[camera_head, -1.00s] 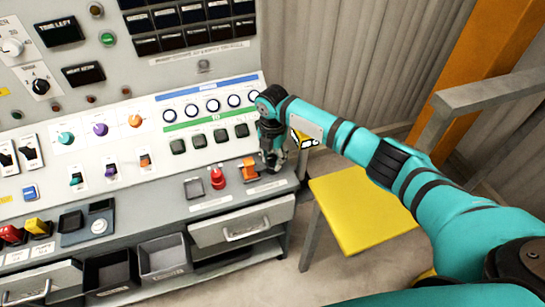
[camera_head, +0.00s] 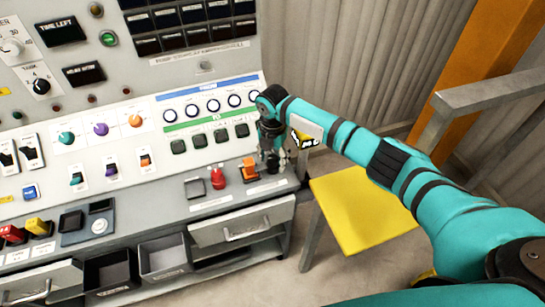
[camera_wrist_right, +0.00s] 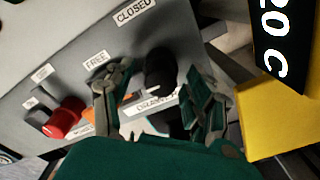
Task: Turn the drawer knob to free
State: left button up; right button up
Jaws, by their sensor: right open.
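The black drawer knob (camera_wrist_right: 160,68) stands on the grey panel in the right wrist view, above a white label that seems to read DRAWER. A FREE label (camera_wrist_right: 96,60) is to its left and a CLOSED label (camera_wrist_right: 134,12) is above it. I cannot tell which label the knob points to. My right gripper (camera_wrist_right: 156,84) is open, with one finger on each side of the knob; I cannot tell whether they touch it. In the head view my right gripper (camera_head: 272,160) points down at the console's right end and largely hides the knob. My left gripper is not in view.
Left of the gripper are an orange control (camera_head: 249,170) and a red button (camera_head: 217,178). A yellow seat (camera_head: 365,213) stands to the right. Open bins (camera_head: 163,256) sit lower left.

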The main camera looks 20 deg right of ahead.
aim_at(272, 157)
notch_tip(272, 157, up, 12)
dwell(0.5)
dwell(0.3)
